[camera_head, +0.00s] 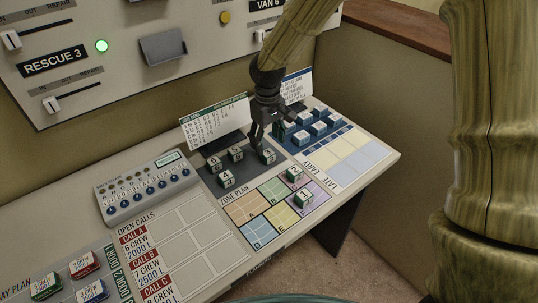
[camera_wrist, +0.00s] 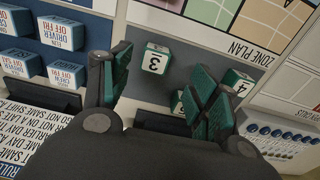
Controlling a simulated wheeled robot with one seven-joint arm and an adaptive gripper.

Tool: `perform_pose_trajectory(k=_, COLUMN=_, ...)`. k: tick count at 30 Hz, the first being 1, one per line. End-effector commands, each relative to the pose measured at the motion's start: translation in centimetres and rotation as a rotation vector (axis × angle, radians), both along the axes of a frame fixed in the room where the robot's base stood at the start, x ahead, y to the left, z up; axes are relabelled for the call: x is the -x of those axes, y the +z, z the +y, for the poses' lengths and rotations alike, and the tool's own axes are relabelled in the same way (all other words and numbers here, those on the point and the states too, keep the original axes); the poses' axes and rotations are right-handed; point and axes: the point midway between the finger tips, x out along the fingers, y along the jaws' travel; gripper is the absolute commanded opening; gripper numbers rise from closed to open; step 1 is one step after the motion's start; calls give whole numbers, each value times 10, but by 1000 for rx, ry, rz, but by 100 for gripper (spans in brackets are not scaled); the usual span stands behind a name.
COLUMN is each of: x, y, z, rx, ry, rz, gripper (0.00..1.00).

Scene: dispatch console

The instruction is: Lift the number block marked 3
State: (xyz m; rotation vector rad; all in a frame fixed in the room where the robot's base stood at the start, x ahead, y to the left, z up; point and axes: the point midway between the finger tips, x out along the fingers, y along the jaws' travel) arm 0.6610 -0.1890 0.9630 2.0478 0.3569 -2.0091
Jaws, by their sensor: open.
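The number block marked 3 (camera_head: 268,156) is a small pale block with green on its side. It stands on the dark grey strip above the zone plan. In the wrist view the 3 block (camera_wrist: 155,58) shows upside down between my finger pads and a little beyond their tips, with a gap on both sides. My gripper (camera_head: 267,136) is open and empty, pointing down just above and behind the block.
Other number blocks stand nearby: the 4 block (camera_head: 226,180) at left and the 2 (camera_head: 294,174) and 1 (camera_head: 304,199) blocks on the zone plan (camera_head: 266,216). Blue driver blocks (camera_head: 318,128) crowd the right. A card stands upright behind (camera_head: 215,122).

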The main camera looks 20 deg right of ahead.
Motion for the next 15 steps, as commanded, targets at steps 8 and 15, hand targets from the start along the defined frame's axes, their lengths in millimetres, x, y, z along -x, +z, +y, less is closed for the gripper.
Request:
perform_pose_trajectory(k=8, x=-4, y=-18, z=-2, rx=0, ry=-3, rz=8, gripper=61)
perform_pose_trajectory(k=15, x=-5, y=-47, z=-4, rx=1, ry=-4, rz=10, gripper=61)
